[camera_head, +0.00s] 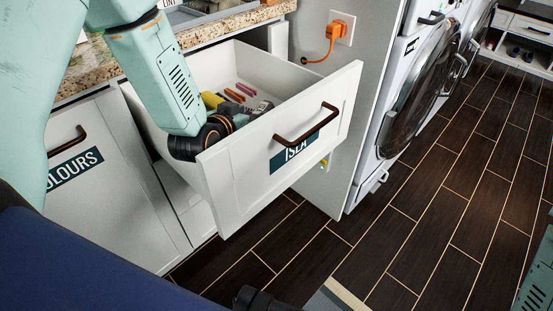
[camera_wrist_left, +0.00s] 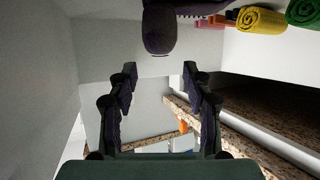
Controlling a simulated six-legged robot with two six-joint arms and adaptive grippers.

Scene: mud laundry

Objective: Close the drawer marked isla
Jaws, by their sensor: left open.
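The drawer marked ISLA (camera_head: 240,195) is pulled well out of the white cabinet. Its dark label (camera_head: 290,157) and brown bar handle (camera_head: 307,124) are on the front panel. My left arm reaches over the drawer's left side, with the dark wrist joint close to the front panel's top left corner; I cannot tell if they touch. My left gripper's fingers are hidden in the head view. In the left wrist view the left gripper (camera_wrist_left: 160,82) is open with nothing between its fingers. My right gripper does not show.
Inside the drawer lie a yellow roll (camera_wrist_left: 261,20), a green roll (camera_wrist_left: 304,13) and small coloured items. A COLOURS front (camera_head: 85,165) stands at left, a granite counter (camera_head: 90,65) above. Washing machines (camera_head: 415,95) stand at right. The tiled floor (camera_head: 440,215) ahead is clear.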

